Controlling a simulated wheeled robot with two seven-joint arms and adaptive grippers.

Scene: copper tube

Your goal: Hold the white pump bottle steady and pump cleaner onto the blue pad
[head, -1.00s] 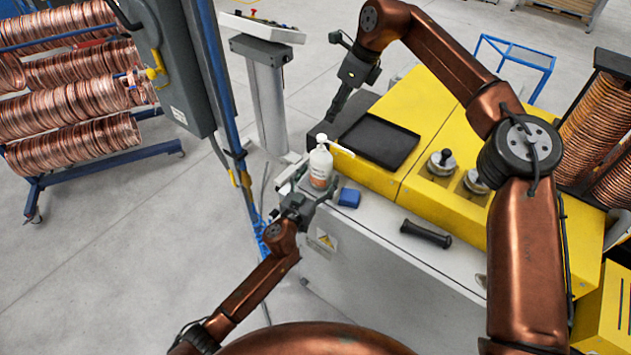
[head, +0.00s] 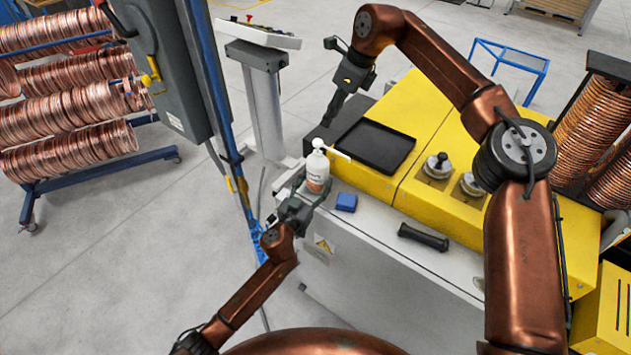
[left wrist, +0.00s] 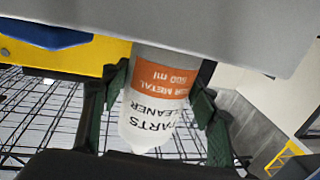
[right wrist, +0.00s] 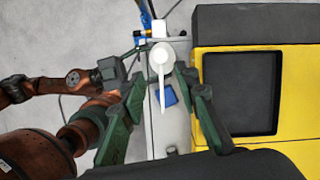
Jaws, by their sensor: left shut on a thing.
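The white pump bottle (head: 317,172), with an orange label band, stands upright on the grey worktop at its left end. My left gripper (head: 299,196) is shut on the bottle's body; the left wrist view shows a finger on each side of the bottle (left wrist: 158,95), which appears inverted there. The white pump head (right wrist: 160,55) has a long spout pointing over the worktop towards the blue pad. The blue pad (head: 346,202) lies flat on the worktop, right of the bottle. My right gripper (right wrist: 163,95) is above the bottle, its fingers apart and empty, with the spout showing between them.
A black tray (head: 375,146) lies on the yellow cover behind the bottle. A black handle-like tool (head: 423,237) lies right of the pad on the worktop. Two metal knobs (head: 438,166) stand on the yellow cover. A grey post with a panel (head: 258,80) stands behind left.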

